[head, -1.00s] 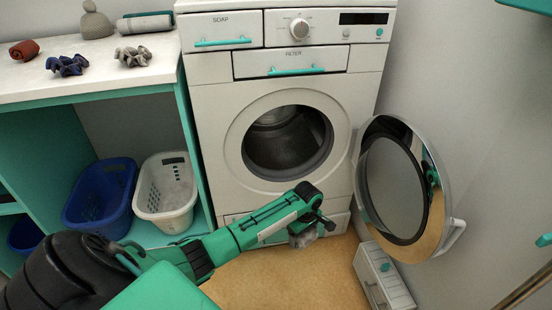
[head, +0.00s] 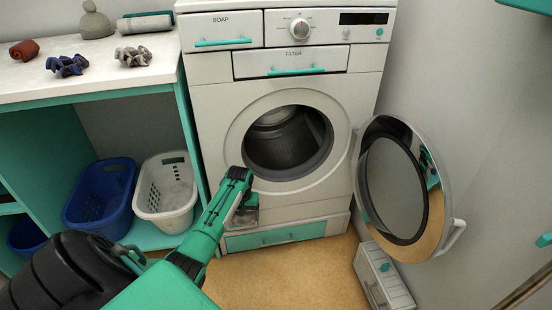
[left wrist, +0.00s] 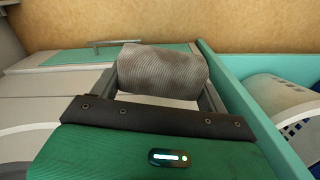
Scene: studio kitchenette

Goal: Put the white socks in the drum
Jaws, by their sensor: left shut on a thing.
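My left gripper (head: 243,205) is shut on a rolled, ribbed greyish-white bundle that looks like the white socks (head: 243,219). The left wrist view shows the bundle (left wrist: 162,72) between the two fingers. It is in front of the washer, below and left of the round opening, outside the drum (head: 288,140). The drum looks dark and empty where I can see into it. The round washer door (head: 448,205) stands wide open to the right.
The worktop (head: 95,88) at left holds a dark red roll (head: 24,50), a blue crumpled bundle (head: 67,66) and a beige-grey one (head: 133,56). Below stand a blue basket (head: 95,210) and a white basket (head: 165,205). A low white box (head: 383,277) is on the floor under the door.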

